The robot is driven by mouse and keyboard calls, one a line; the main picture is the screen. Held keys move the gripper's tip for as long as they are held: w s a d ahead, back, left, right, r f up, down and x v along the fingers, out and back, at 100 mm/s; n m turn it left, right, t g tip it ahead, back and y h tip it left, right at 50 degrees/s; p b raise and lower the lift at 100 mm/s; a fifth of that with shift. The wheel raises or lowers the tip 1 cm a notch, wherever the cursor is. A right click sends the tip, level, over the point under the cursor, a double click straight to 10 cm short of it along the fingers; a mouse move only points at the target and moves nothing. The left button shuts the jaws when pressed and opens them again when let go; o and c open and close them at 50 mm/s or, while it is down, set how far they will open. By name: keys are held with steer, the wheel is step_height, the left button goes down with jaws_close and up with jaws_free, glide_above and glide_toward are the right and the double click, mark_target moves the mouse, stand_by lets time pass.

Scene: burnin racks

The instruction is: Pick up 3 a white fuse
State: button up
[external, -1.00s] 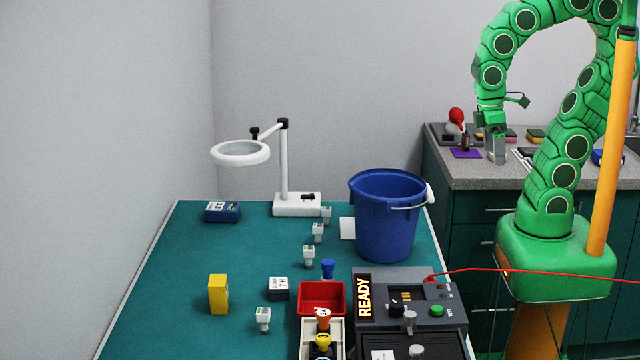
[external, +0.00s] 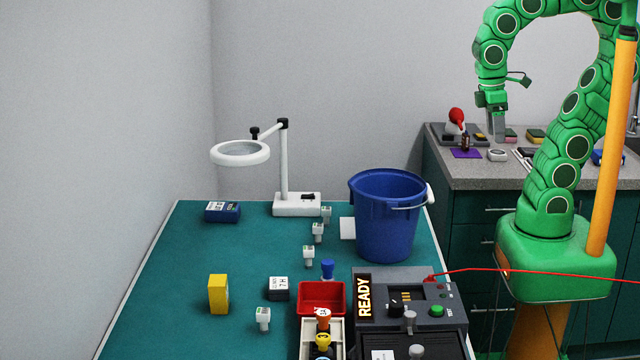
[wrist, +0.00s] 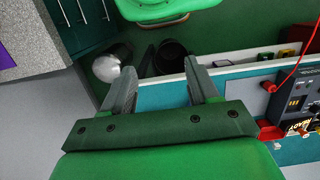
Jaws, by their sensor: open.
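Three form a row: one near fuse (external: 308,256), one middle fuse (external: 317,232) and one far fuse (external: 326,215), left of the blue bucket. Another white fuse (external: 263,319) stands apart at the front. My gripper (external: 497,138) is open and empty above the grey side counter, far right of the fuses. In the wrist view my gripper (wrist: 160,65) shows its two fingers apart with nothing between them.
The blue bucket (external: 385,225), white magnifier lamp (external: 284,165), red bin (external: 322,296), yellow box (external: 218,294) and grey tester marked READY (external: 435,297) occupy the bench. A red cable (external: 520,270) runs right. The grey counter (external: 468,178) holds small items.

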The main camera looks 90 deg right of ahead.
steer(key=w+a+r+n+y, duration=0.2)
steer(key=w+a+n, duration=0.2)
steer(key=w, duration=0.3)
steer(key=w+a+r+n+y, duration=0.2)
steer(key=w+a+n, duration=0.2)
steer(key=w, duration=0.3)
steer(key=w+d+n+t+y, duration=0.15)
steer(key=w+n+y, duration=0.45)
steer(key=w, duration=1.3)
steer(key=w+d+f+n+t+y, duration=0.1)
steer(key=w+d+f, duration=0.15)
steer(key=w, duration=0.25)
steer(key=w+d+f+n+t+y, duration=0.1)
steer(key=w+d+f+t, duration=0.1)
steer(key=w+d, duration=0.3)
glide_toward(318, 225)
steer(key=shift+w+a+f, duration=0.6)
steer(key=shift+a+f, duration=0.05)
steer(key=shift+f, duration=0.25)
steer(key=shift+a+f, duration=0.35)
steer(key=shift+s+r+x, duration=0.1)
steer(key=shift+s+x, duration=0.05)
steer(key=shift+x, duration=1.65)
steer(key=shift+s+r+x, duration=0.1)
steer(key=shift+s+x, duration=0.05)
steer(key=shift+x, duration=1.6)
steer(key=shift+a, duration=0.15)
steer(key=shift+c, duration=0.2)
